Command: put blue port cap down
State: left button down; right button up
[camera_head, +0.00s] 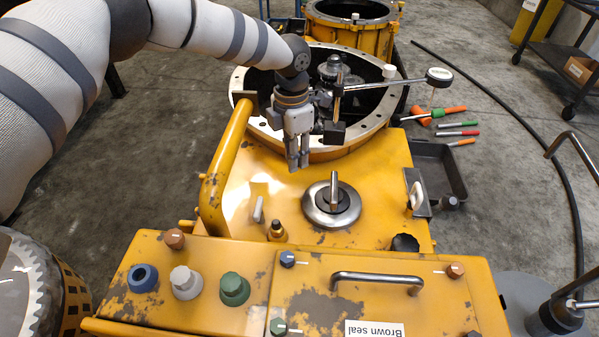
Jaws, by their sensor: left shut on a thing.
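My left gripper (298,163) points down above the yellow housing (382,160), near the front rim of its round opening. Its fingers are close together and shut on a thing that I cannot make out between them. A blue ring-shaped port piece (143,277) with a dark centre sits at the left of the yellow front box top, beside a grey cap (185,282) and a green cap (234,289). I cannot tell whether the blue piece is a cap or an open port. My right gripper is not in view.
A dial gauge (439,77) on an arm spans the opening beside my gripper. A yellow tube rail (224,165) stands to the left. A metal handle (376,279) rises from the front cover. A dark tray (438,167) and several coloured-handled tools lie at right.

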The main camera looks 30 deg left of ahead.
pick_arm(q)
jog(key=shift+w+a+f+b, duration=0.1)
jog(key=shift+w+f+b, duration=0.2)
jog(key=shift+w+f, duration=0.25)
jog(key=shift+w+a+f+b, duration=0.1)
jog(key=shift+w+f+b, duration=0.2)
jog(key=shift+f, duration=0.4)
jog(key=shift+w+f+b, duration=0.15)
jog(key=shift+f+b, duration=0.25)
jog(key=shift+f, duration=1.2)
jog(key=c, duration=1.7)
grip_release()
notch_tip(320, 180, up, 12)
jog(key=p, duration=0.3)
jog(key=shift+a+r, duration=0.1)
jog(key=shift+r, duration=0.1)
